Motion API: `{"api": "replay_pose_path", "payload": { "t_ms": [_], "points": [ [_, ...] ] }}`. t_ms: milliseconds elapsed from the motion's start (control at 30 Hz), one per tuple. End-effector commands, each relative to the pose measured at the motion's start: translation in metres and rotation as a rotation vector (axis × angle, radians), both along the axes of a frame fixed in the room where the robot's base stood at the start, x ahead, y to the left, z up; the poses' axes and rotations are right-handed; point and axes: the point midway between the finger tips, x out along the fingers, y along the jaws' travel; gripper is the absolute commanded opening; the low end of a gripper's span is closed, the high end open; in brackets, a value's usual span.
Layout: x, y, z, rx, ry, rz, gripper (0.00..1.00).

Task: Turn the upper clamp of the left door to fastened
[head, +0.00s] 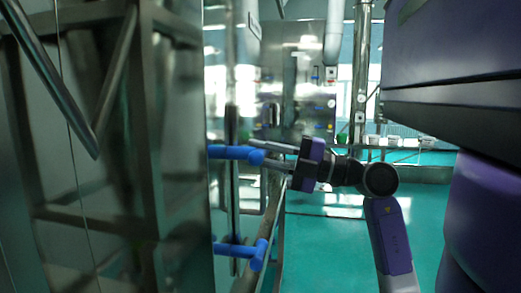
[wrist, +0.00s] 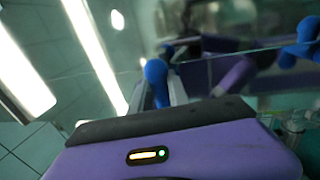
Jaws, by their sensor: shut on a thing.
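The upper clamp (head: 228,152) is a blue bar with a rounded end, standing out to the right from the edge of the metal door. My gripper (head: 258,151) comes from the right, with its two fingers around the rounded end of that clamp. In the wrist view the clamp's blue end (wrist: 156,74) sits between the two grey fingers, and my gripper (wrist: 157,92) is shut on it. Part of the clamp behind the fingers is hidden. The lower clamp (head: 258,255) is blue and T-shaped, below on the same door edge; nothing touches it.
A metal frame (head: 145,120) and the shiny door panel (head: 218,80) fill the left side. A metal control panel (head: 300,90) stands at the back. The green floor (head: 330,250) is open below my arm. A slanted rail (head: 272,220) runs near the lower clamp.

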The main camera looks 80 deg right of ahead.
Motion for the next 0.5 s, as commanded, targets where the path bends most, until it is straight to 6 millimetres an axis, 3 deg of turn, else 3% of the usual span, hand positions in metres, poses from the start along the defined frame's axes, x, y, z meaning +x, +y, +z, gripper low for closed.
{"api": "replay_pose_path", "payload": {
  "t_ms": [367,400,500],
  "points": [
    [-0.0006,-0.0013,-0.0014,0.009,0.002,-0.002,0.0],
    [-0.0006,-0.0013,-0.0014,0.008,0.002,-0.001,0.29],
    [-0.0005,-0.001,-0.0011,0.007,0.002,-0.002,0.42]
  ]
}}
